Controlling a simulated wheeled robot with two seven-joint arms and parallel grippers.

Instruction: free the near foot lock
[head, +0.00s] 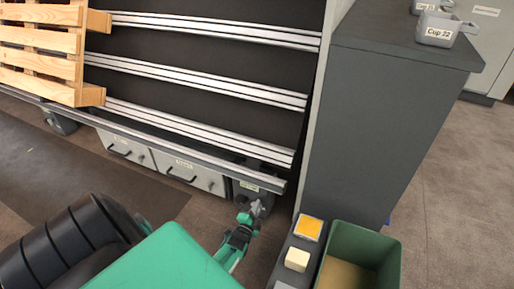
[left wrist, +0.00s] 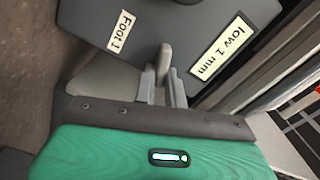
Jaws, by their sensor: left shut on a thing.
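The near foot (head: 245,188) is a dark block under the right end of the long rail. In the left wrist view its dark face (left wrist: 150,28) carries the labels "Foot 1" and "low 1 mm". A small grey lock lever (left wrist: 165,58) stands out from that face between the labels. My left gripper (head: 258,207) reaches the foot from below. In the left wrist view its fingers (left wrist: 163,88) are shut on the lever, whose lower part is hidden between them. My right gripper is not in view.
Drawers (head: 188,174) sit left of the foot under the rail (head: 200,140). A wooden pallet (head: 45,40) leans at upper left. A dark cabinet (head: 365,130) stands at right. A green bin (head: 385,260) and a shelf with yellow and cream blocks (head: 297,258) stand near my arm.

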